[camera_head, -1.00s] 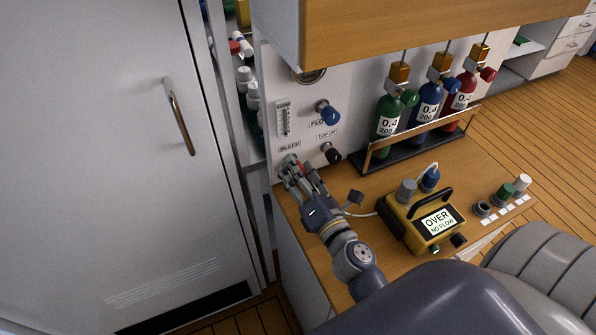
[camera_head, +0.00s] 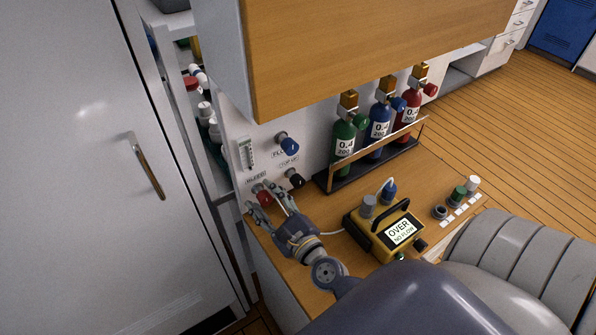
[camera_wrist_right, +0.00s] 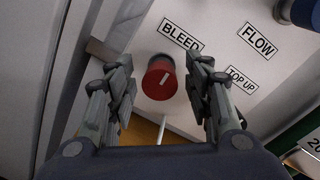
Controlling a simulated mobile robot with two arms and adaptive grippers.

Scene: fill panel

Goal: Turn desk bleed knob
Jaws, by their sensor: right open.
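The bleed knob (camera_wrist_right: 160,79) is red with a white mark and sits on the white panel under the BLEED label (camera_wrist_right: 181,37) in the right wrist view. In the head view the red knob (camera_head: 264,196) shows partly behind the fingers. My right gripper (camera_head: 266,200) is open in front of the panel. In the right wrist view its two fingers (camera_wrist_right: 164,84) stand on either side of the red knob, with a visible gap on each side. I cannot tell how far the fingertips are from the panel. My left gripper is not in view.
A blue FLOW knob (camera_head: 288,145) and a black TOP UP knob (camera_head: 295,180) are on the panel nearby. A yellow meter reading OVER, NO FLOW (camera_head: 385,229) stands on the wooden desk. Gas bottles (camera_head: 378,130) stand in a rack. A wooden cabinet (camera_head: 370,45) overhangs.

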